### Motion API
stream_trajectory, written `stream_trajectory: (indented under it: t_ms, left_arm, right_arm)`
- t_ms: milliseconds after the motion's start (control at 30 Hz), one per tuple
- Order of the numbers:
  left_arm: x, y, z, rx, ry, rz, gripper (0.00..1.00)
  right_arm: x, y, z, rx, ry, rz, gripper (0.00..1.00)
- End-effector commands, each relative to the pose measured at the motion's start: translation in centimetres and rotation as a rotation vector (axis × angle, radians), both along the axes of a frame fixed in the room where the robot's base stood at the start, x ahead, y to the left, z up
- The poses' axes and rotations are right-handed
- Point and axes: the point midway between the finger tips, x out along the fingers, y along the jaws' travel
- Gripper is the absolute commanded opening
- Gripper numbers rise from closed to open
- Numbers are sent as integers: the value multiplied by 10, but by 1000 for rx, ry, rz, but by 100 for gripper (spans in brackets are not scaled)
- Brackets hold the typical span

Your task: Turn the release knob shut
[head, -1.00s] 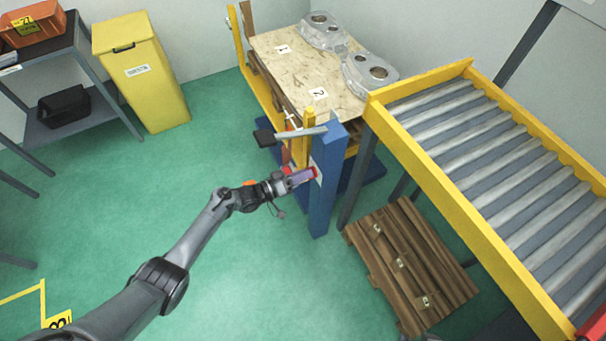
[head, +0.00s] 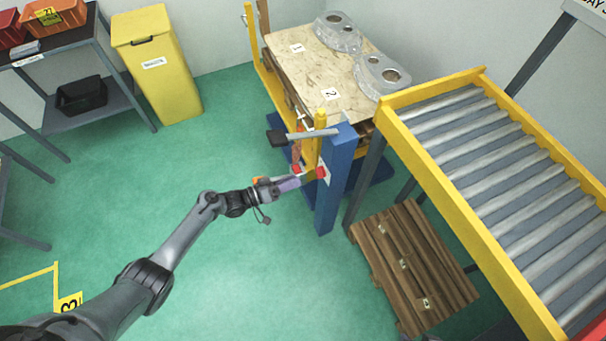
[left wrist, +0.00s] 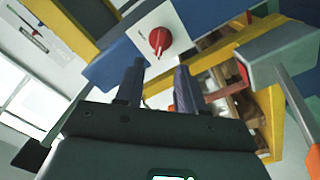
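The release knob (head: 320,172) is red and sits on a pale plate on the side of the blue post (head: 334,190). In the left wrist view the knob (left wrist: 159,40) is beyond the fingertips, with its raised grip clearly seen on the white plate (left wrist: 165,25). My left gripper (head: 297,182) points at the knob from the left, with a gap between them. In the left wrist view its two fingers (left wrist: 158,82) stand apart with nothing between them. My right gripper is not in view.
A lever with a black end (head: 277,138) juts from the post above my gripper. Castings (head: 380,74) lie on a wooden board (head: 300,70) behind. A roller conveyor (head: 440,190) and a pallet (head: 385,290) are on the right.

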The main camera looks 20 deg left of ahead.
Motion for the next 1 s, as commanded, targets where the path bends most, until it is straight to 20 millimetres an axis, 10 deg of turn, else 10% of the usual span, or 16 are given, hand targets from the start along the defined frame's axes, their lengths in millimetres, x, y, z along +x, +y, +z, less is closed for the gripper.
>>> stream_trajectory:
  t_ms: [1000]
  left_arm:
    - [-51,18,-17,-6,52,-1,38]
  right_arm:
    - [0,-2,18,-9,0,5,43]
